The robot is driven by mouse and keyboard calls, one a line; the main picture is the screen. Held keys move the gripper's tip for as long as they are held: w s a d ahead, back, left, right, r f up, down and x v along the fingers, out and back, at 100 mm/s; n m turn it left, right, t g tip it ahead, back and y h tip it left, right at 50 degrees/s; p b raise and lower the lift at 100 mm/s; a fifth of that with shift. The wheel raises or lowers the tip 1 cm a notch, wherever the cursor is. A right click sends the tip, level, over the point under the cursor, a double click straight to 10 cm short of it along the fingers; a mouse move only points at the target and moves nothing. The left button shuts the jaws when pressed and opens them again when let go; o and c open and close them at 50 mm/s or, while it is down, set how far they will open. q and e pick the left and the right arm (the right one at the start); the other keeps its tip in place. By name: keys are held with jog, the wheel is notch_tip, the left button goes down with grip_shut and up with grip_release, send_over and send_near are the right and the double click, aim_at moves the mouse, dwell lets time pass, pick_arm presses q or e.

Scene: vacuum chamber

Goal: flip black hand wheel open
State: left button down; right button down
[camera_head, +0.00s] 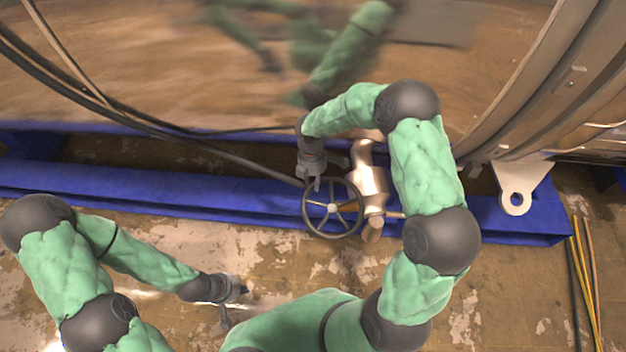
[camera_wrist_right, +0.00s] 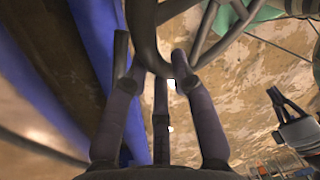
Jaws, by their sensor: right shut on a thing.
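The black hand wheel (camera_head: 333,208) stands in front of the blue beam, with its spoked face toward the head camera. My right gripper (camera_head: 314,183) reaches down to the wheel's upper left rim and is shut on it. In the right wrist view the wheel (camera_wrist_right: 145,38) crosses the top, and my right gripper's fingers (camera_wrist_right: 158,72) are around its rim. The exact finger contact is partly hidden. My left gripper (camera_head: 234,302) is apart from the wheel, low and to its left, with fingers spread and nothing between them. It also shows at the right of the wrist view (camera_wrist_right: 284,106).
A metal valve body (camera_head: 370,180) sits right of the wheel. The blue beam (camera_head: 240,200) runs along the chamber's base. A dark cable (camera_head: 200,143) runs close to the wheel's left side. A bracket with a hole (camera_head: 516,185) is at right. The floor in front is largely clear.

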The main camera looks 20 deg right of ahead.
jog(key=c, duration=1)
grip_release()
jog(key=shift+a+f, duration=0.1)
jog(key=r, duration=0.7)
jog(key=shift+w+r, duration=0.25)
jog(key=shift+w, duration=0.1)
